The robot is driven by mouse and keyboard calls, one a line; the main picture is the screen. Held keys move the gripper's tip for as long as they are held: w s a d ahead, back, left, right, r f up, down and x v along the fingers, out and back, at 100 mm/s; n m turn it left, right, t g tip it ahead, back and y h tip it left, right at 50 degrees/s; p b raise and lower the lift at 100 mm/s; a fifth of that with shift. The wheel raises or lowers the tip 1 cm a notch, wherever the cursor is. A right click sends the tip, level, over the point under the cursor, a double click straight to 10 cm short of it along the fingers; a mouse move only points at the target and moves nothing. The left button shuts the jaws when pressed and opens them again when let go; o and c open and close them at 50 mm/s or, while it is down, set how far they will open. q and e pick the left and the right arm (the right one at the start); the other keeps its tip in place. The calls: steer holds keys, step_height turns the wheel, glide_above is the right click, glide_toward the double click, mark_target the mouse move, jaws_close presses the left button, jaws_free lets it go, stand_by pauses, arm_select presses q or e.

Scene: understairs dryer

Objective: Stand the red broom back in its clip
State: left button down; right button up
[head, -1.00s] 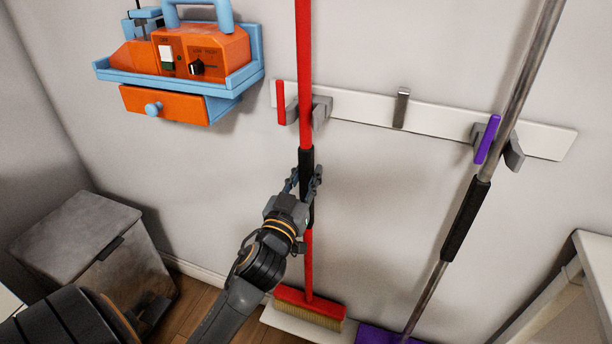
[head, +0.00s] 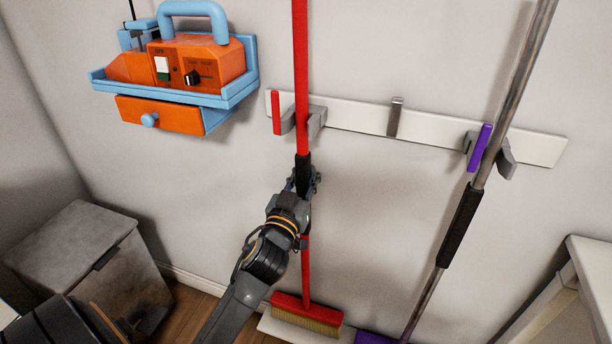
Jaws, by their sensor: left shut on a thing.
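The red broom (head: 301,75) stands nearly upright near the middle of the head view. Its red head with pale bristles (head: 305,312) is low, over a white strip at the foot of the wall. My left gripper (head: 303,182) is shut on the broom's black grip, below the wall rail. The grey clip with a red tab (head: 315,122) is on the left end of the white rail. The red pole passes in front of this clip, between its prongs as seen from here; the depth between them is hard to tell. My right gripper is not in view.
A grey-handled tool (head: 509,95) stands at the purple-tabbed clip (head: 480,148) on the right. A metal hook (head: 395,117) sits mid-rail. An orange and blue shelf unit (head: 175,80) hangs upper left. A grey bin (head: 80,250) and white furniture (head: 590,270) flank the floor.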

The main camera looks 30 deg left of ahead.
arm_select(q)
steer(key=shift+f, duration=0.2)
steer(key=c, duration=1)
jaws_free()
steer(key=shift+f, duration=0.1)
steer(key=o, duration=0.8)
steer(key=shift+s, duration=0.1)
